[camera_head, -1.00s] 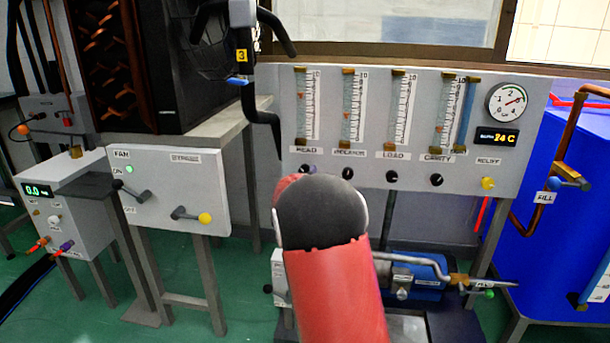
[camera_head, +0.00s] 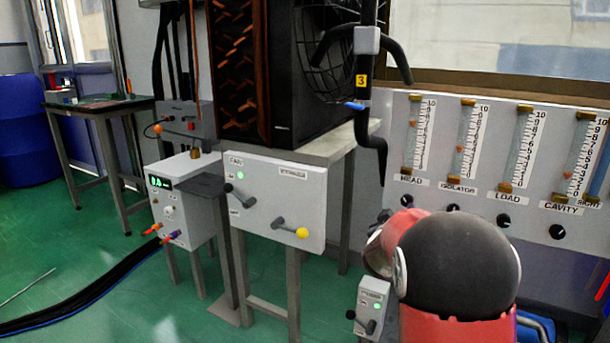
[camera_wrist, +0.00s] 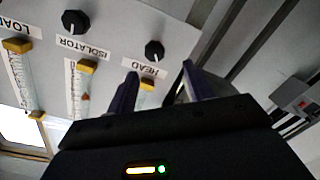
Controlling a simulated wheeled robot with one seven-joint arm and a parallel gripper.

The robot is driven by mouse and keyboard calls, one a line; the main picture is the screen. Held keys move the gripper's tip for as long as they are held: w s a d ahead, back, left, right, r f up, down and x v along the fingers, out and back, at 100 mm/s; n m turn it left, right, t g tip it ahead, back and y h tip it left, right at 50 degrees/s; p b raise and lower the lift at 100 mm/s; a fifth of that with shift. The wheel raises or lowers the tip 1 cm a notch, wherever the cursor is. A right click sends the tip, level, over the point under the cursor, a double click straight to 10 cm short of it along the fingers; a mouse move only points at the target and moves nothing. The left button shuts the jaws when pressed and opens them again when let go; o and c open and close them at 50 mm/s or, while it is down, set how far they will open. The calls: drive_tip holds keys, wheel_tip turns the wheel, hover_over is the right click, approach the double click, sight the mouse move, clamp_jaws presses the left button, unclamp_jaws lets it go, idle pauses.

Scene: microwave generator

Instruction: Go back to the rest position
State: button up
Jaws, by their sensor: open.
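My gripper (camera_wrist: 160,70) shows in the wrist view, its two dark fingers apart with nothing held between them. Beyond the fingers is the flowmeter panel, with the HEAD knob (camera_wrist: 154,51) close to the line of the fingers. I cannot tell the exact gap, but no contact shows. In the head view my red arm with its dark rounded joint is at the lower right, in front of the flowmeter panel (camera_head: 455,195). The gripper itself is hidden there.
A grey FAN box (camera_head: 262,205) with two levers, one yellow-tipped (camera_head: 302,233), stands left of my arm. A small metering box (camera_head: 185,205) and a table (camera_head: 95,105) are further left. Thick black cables (camera_head: 90,290) lie on the green floor, otherwise open at left.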

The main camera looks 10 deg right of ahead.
drive_tip(key=s+a+r+g+y+p, duration=0.1)
drive_tip(key=s+a+r+g+y, duration=0.2)
drive_tip(key=s+a, duration=0.45)
drive_tip(key=s+a+r+y+p, duration=0.1)
drive_tip(key=s+a+r+y, duration=0.1)
drive_tip(key=s+a+y, duration=0.55)
drive_tip(key=s+f+g+p, duration=0.1)
drive_tip(key=s+f+g, duration=0.1)
drive_tip(key=s, duration=1)
drive_tip(key=s+f+m+g+h+p, duration=0.1)
drive_tip(key=s+g, duration=0.3)
drive_tip(key=s, duration=0.8)
drive_tip(key=shift+a+f, duration=0.35)
drive_tip(key=shift+a, duration=0.1)
drive_tip(key=shift+h, duration=0.25)
